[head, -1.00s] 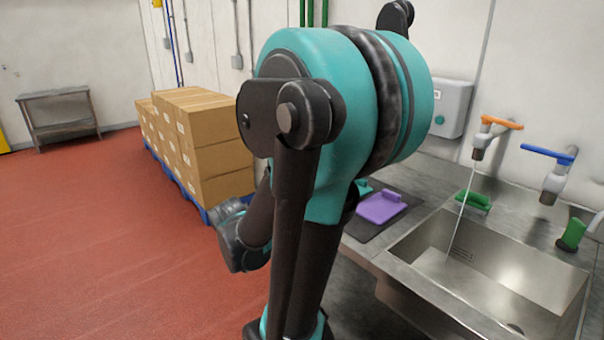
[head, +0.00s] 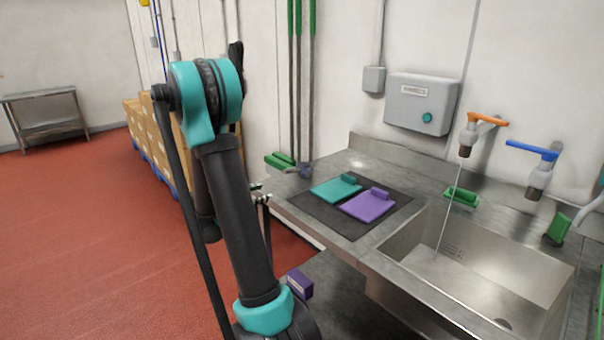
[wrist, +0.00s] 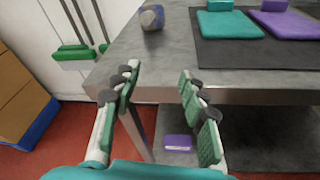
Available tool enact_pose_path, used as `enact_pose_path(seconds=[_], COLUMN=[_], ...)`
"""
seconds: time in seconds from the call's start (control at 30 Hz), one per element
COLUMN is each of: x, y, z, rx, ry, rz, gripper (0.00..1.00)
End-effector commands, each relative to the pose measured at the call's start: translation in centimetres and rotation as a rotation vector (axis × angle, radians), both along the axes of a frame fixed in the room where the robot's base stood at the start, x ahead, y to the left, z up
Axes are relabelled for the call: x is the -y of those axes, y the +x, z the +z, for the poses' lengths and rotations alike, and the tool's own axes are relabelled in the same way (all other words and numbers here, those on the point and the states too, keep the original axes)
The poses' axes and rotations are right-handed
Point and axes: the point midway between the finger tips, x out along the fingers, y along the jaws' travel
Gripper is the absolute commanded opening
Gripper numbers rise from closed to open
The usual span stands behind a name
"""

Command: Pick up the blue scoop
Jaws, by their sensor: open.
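A small blue and grey object (head: 305,170), which looks like the blue scoop, lies near the left corner of the steel counter. It also shows at the top of the wrist view (wrist: 152,18), where its shape is hard to make out. My gripper (wrist: 158,76) is open and empty, its green-padded fingers spread apart just short of the counter's edge. The scoop is beyond the fingertips, with a clear gap. In the head view my gripper (head: 260,193) is small and partly hidden by my arm, at the left of the counter.
The counter (head: 358,160) carries a dark mat (head: 350,228) with a teal scraper (head: 335,188) and a purple one (head: 368,205). A sink (head: 480,280) with running water is on the right. A purple block (head: 299,284) is on the lower shelf. Green-ended handles (head: 281,160) hang by the wall.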

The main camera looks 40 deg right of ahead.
Motion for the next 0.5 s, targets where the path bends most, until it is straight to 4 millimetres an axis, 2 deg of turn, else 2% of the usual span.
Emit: enact_pose_path(seconds=[0.03, 0.2, 0.37, 0.5], x=[0.4, 1.2, 1.5, 3.2], y=[0.9, 2.5, 3.1, 3.3], z=[0.1, 0.9, 1.2, 1.2], rx=[-0.050, -0.194, -0.251, -0.258], ry=[-0.060, -0.224, -0.286, -0.292], rz=[0.003, 0.005, -0.001, -0.005], gripper=[0.43, 0.43, 0.43, 0.43])
